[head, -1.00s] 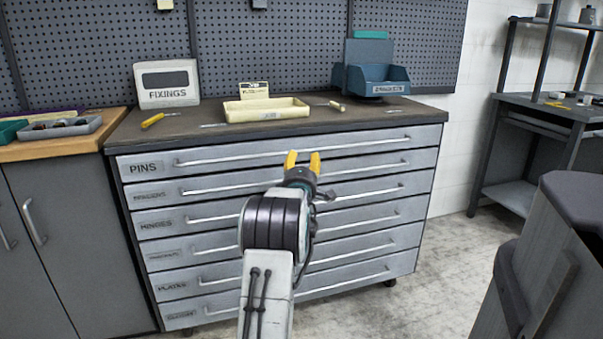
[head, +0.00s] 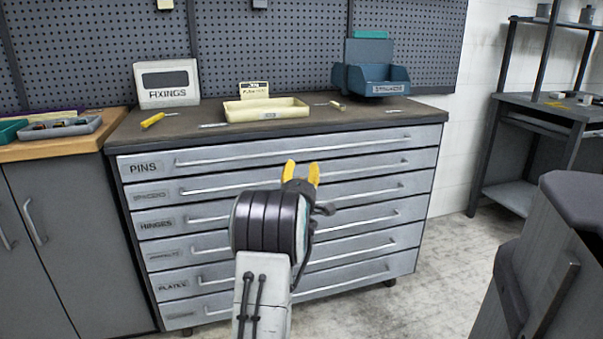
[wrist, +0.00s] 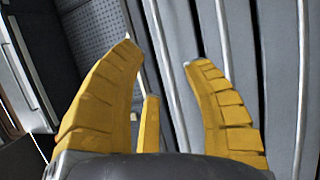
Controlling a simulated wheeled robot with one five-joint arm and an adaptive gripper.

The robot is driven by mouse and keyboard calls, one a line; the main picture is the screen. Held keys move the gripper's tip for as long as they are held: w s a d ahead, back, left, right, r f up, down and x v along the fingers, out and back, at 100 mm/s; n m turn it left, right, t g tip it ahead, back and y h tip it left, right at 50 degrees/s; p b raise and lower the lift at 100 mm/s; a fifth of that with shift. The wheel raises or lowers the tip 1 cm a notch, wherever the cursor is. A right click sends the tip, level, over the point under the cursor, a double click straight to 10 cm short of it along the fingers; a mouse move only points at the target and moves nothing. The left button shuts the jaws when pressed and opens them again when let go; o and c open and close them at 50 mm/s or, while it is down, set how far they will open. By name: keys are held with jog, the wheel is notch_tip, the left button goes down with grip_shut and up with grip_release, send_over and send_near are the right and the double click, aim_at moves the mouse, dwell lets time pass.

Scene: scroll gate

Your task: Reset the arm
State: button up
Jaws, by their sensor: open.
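My gripper (head: 301,173) has yellow fingers and is open and empty. In the head view it stands in front of the upper drawers of the grey drawer cabinet (head: 160,243). The wrist view shows its spread fingers (wrist: 165,75) with nothing between them and the drawer fronts and handles (wrist: 225,45) beyond. I cannot tell the exact gap between the fingertips and the drawers. All the drawers look shut. The top one is labelled PINS (head: 143,167).
On the cabinet top are a cream tray (head: 266,112), a blue bin (head: 378,80), a FIXINGS box (head: 167,84) and a yellow-handled tool (head: 153,120). A wooden-topped bench (head: 60,148) adjoins at left. A dark grey object (head: 560,260) stands close at right. Floor shows between it and the cabinet.

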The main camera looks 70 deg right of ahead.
dwell(0.4)
jog(key=w+a+r+t+y+p, duration=0.2)
jog(key=w+a+r+p, duration=0.25)
jog(key=w, duration=0.25)
jog(key=w+a+r+t+y+p, duration=0.1)
jog(key=w+a+r+y+p, duration=0.25)
jog(key=w+a, duration=0.25)
jog(key=w+a+r+t+y+p, duration=0.1)
jog(key=w+a+r+y+p, duration=0.3)
jog(key=a, duration=0.5)
jog(key=w+a+r+t+y+p, duration=0.1)
jog(key=w+a+r+p, duration=0.1)
jog(key=w+a+p, duration=0.6)
jog(key=s+a+r+m+g+y+p, duration=0.1)
jog(key=s+a+r+y+p, duration=0.2)
jog(key=a, duration=0.7)
jog(key=s+a+r+g+y+p, duration=0.1)
jog(key=s+a+r+y+p, duration=0.2)
jog(key=a, duration=0.8)
jog(key=s+a+r+g+y+p, duration=0.3)
jog(key=s+a+p, duration=0.7)
jog(key=s+a, duration=0.4)
jog(key=shift+s+r+m+g, duration=0.35)
jog(key=shift+s+g, duration=0.25)
jog(key=shift+s, duration=0.55)
